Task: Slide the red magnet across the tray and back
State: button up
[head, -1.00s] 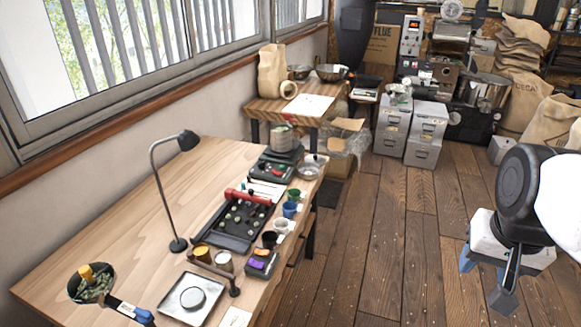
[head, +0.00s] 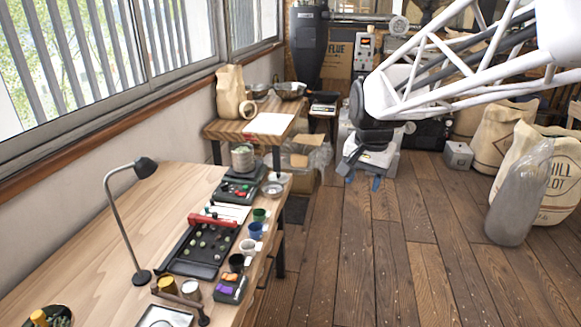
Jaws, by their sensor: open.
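A red bar (head: 213,219), which looks like the magnet, lies across the far end of a black tray (head: 190,268) on the wooden workbench. Several small pale green and whitish pieces are scattered in the tray. My gripper (head: 363,182) is over the floor to the right of the workbench, well away from the tray. Its blue fingertips are apart and point down, with nothing seen between them.
Small cups, including a green one (head: 259,215) and a blue one (head: 255,230), line the tray's right side. A desk lamp (head: 122,225) stands to its left. A scale-like device (head: 240,190) sits behind it. Yellow and white jars stand in front. Open floor lies right of the bench.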

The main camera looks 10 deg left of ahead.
jog(key=w+a+f+m, duration=0.1)
jog(key=w+a+f, duration=0.2)
jog(key=w+a, duration=0.75)
jog(key=m+g, duration=0.2)
jog(key=m, duration=0.2)
send_over(214, 213)
jog(key=f, duration=2.3)
jog(key=shift+d+f, duration=0.35)
jog(key=shift+f, duration=0.05)
jog(key=shift+a+f, duration=0.25)
jog(key=shift+f, duration=3.9)
jog(key=shift+c, duration=0.2)
grip_shut()
